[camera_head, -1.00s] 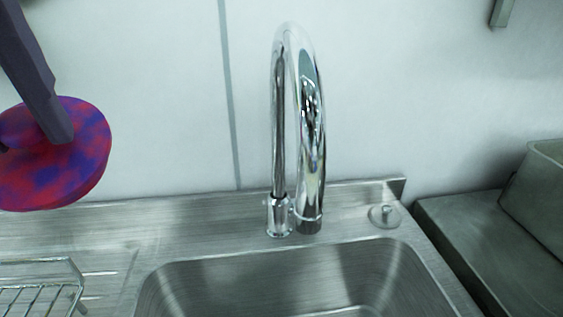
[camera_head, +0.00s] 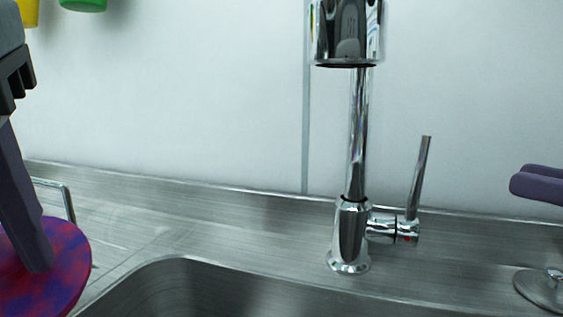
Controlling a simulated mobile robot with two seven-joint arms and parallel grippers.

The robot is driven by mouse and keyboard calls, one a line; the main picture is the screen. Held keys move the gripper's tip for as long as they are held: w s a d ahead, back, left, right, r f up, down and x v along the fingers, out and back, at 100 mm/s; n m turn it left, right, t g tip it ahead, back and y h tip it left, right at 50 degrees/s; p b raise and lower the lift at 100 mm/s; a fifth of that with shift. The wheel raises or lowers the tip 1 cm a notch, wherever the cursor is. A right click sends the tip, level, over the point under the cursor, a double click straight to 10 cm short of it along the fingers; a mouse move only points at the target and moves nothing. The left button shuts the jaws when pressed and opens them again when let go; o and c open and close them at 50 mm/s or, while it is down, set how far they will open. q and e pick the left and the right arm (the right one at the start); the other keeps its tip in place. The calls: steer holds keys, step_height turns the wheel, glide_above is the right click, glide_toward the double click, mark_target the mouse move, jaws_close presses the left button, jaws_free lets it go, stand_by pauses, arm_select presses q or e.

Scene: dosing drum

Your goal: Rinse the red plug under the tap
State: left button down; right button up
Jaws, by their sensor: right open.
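The red plug (camera_head: 62,265), a red disc with blue-purple patches, is at the lower left, cut off by the picture edge. My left gripper (camera_head: 38,262) is shut on it and holds it left of the sink basin. The chrome tap (camera_head: 350,235) stands behind the basin. Its spout end (camera_head: 346,40) shows at the top, and no water is seen coming from it. The tap's lever (camera_head: 420,175) points up on the right side. My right gripper (camera_head: 520,186) is open at the right edge, apart from the lever; only its fingertips show.
The sink basin (camera_head: 185,285) lies at the bottom, mostly out of frame. A wire rack (camera_head: 62,190) is partly hidden behind my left gripper. A round metal fitting (camera_head: 540,288) sits at the lower right. Green (camera_head: 84,4) and yellow (camera_head: 28,12) items show at the upper left.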

arm_select(q)
step_height(320, 180, up, 3)
steer(key=p, duration=0.3)
steer(key=shift+r, duration=0.15)
arm_select(e)
glide_above(413, 217)
steer(key=shift+w+d+r, duration=0.1)
steer(key=shift+w, duration=0.15)
jaws_close()
stand_by(1.0)
